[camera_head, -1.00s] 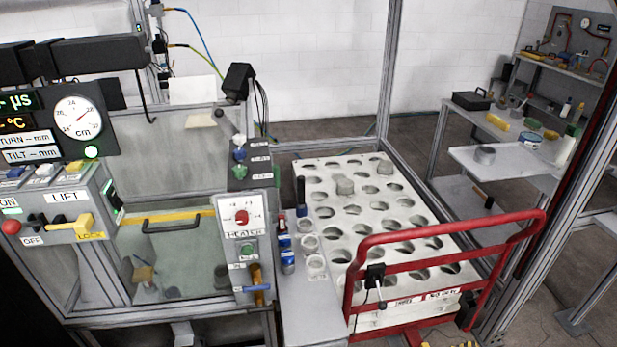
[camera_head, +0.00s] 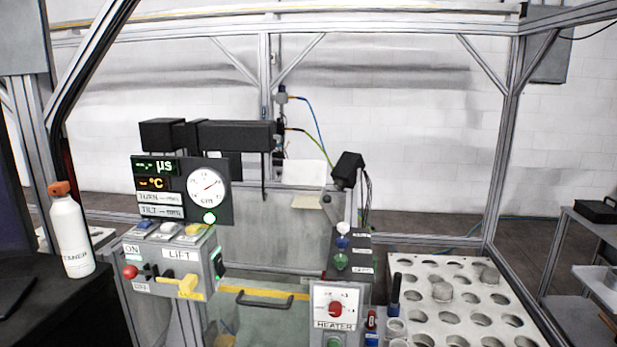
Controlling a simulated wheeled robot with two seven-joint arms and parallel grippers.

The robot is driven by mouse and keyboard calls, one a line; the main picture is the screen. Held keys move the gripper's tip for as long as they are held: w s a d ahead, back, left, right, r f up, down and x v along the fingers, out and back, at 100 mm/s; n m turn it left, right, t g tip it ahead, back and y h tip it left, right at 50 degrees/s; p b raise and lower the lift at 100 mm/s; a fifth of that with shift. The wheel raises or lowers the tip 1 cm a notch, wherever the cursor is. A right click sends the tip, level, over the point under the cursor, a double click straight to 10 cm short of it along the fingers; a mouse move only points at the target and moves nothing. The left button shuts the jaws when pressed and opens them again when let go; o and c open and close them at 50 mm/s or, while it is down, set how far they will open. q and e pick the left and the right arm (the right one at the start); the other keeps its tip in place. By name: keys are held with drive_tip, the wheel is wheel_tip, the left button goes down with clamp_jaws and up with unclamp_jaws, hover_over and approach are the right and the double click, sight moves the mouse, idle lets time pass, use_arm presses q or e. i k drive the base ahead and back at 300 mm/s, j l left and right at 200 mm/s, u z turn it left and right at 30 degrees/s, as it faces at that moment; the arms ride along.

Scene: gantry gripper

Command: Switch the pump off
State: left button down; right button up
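No switch in view carries a legible pump label. A control box (camera_head: 205,250) at lower left of centre is marked ON, OFF and LIFT. It has a red knob (camera_head: 130,272), small black levers (camera_head: 152,272) and a yellow lever (camera_head: 188,285) on its front. A heater panel (camera_head: 335,310) with a red dial stands right of it. Behind that panel, a dark block (camera_head: 348,262) carries white, blue and green knobs with labels too small to read. Neither of my grippers is in view.
A round gauge (camera_head: 207,187) and a lit green lamp (camera_head: 209,218) sit above the control box. A white bottle with an orange cap (camera_head: 72,235) stands on a dark surface at left. A white rack with round holes (camera_head: 462,325) is at lower right. Frame posts surround the tank.

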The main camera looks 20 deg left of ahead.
sight(220, 269)
drive_tip(key=u, duration=1.45)
